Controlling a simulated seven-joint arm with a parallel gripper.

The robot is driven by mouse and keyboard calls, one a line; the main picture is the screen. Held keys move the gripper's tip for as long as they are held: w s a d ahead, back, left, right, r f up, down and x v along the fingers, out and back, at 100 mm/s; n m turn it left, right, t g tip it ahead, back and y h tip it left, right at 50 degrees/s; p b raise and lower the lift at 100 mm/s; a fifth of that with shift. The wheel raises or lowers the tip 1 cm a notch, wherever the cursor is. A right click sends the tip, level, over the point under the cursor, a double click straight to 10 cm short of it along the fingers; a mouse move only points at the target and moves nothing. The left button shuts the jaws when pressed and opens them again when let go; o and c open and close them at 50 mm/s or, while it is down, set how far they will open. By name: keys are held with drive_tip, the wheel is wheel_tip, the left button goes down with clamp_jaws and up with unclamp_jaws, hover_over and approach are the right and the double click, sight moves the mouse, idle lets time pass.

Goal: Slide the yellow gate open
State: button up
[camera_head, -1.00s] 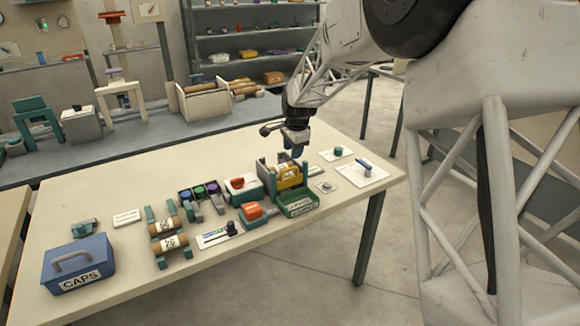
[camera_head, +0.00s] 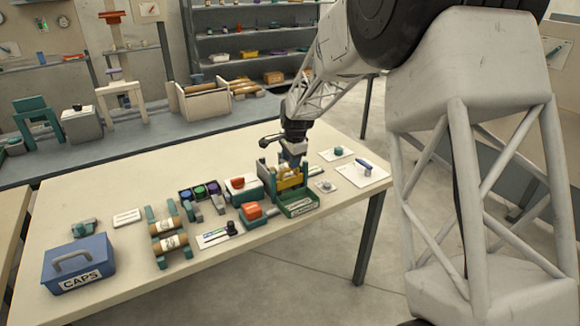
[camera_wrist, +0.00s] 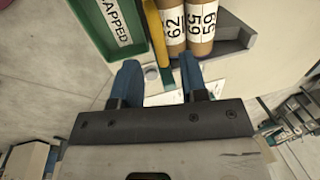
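The yellow gate (camera_head: 290,182) stands in the teal and green holder on the right part of the table. In the wrist view the yellow gate (camera_wrist: 156,35) is a narrow upright strip, seen between my two blue fingers. My gripper (camera_head: 293,161) is directly above the gate, pointing down. In the wrist view my gripper (camera_wrist: 159,65) is open, with a finger on each side of the strip's line and gaps to both. The gate's lower part is hidden, and I cannot tell whether the fingers reach down around it.
A green tray (camera_head: 283,208) with a label is in front of the gate. Numbered rolls (camera_wrist: 201,22) lie beside the gate in the wrist view. An orange-topped block (camera_head: 252,210) and a red-handled box (camera_head: 240,187) stand left.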

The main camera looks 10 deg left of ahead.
sight(290, 177)
drive_tip(key=shift+w+a+f, duration=0.1)
drive_tip(key=shift+f, duration=0.75)
drive_tip(key=shift+w+a+f, duration=0.1)
drive_tip(key=shift+f, duration=0.7)
clamp_jaws()
